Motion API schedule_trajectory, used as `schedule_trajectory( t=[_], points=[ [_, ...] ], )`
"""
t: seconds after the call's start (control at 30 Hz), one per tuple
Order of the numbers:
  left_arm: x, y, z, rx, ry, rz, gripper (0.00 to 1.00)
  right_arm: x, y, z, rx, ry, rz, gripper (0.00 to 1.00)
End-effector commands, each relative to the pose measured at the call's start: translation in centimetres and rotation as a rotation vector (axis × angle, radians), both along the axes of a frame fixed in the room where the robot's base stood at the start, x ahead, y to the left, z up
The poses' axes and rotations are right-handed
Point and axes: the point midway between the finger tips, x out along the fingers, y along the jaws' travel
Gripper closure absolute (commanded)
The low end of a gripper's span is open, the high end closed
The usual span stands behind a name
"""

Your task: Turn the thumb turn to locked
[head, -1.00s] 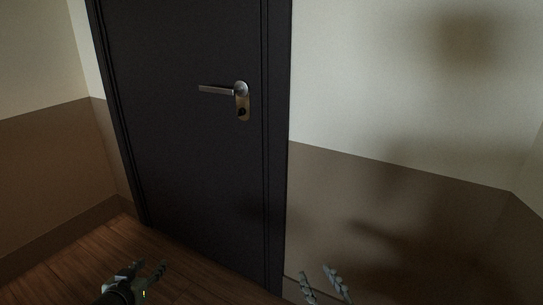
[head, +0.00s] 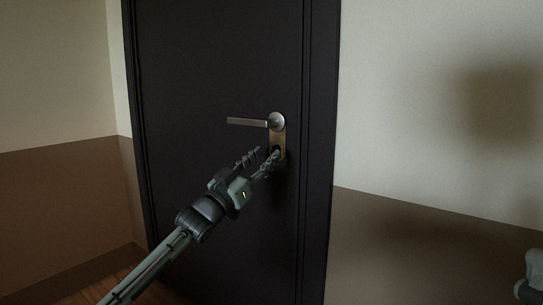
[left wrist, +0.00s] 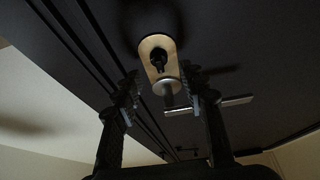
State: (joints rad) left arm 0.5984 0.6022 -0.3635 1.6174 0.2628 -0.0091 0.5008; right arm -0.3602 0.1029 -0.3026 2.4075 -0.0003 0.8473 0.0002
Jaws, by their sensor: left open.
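The thumb turn (left wrist: 158,60) is a small black knob on the lower part of a brass-coloured plate (head: 281,134), below the lever handle (head: 248,122) of a dark door. In the head view the fingertips mostly hide the knob. My left gripper (head: 267,154) is open and reaches up to the plate from the lower left. In the left wrist view its two fingers (left wrist: 163,85) are spread either side of the plate's line, with the knob seen beyond and between them. I cannot tell whether a finger touches the knob.
The lever handle (left wrist: 222,102) crosses behind one finger in the left wrist view, close to it. The dark door (head: 200,70) is shut in its frame. A grey part of mine shows at the lower right edge of the head view.

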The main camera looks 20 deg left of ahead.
Motion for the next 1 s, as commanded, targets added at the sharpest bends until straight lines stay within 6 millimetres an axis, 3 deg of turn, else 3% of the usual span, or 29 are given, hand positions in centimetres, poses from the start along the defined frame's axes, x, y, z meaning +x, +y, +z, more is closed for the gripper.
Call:
schedule_trajectory(
  t=[0.2, 0.53, 0.87, 1.0],
  points=[
    [2.1, -0.7, 0.9, 0.000, 0.000, 0.001, 0.58, -0.6, -0.3, -0.1, 0.011, -0.035, -0.002, 0.60],
    [2.4, -0.9, 1.0, 0.000, 0.001, 0.001, 0.60, -0.8, -0.3, -0.1, 0.013, -0.044, -0.002, 0.60],
    [2.4, -0.8, 1.0, 0.000, 0.002, 0.001, 1.00, -0.7, -0.3, -0.1, 0.012, -0.042, -0.002, 0.60],
    [2.4, -0.8, 1.0, 0.001, 0.002, 0.001, 1.00, -0.7, -0.3, -0.1, 0.012, -0.041, -0.003, 0.60]
  ],
)
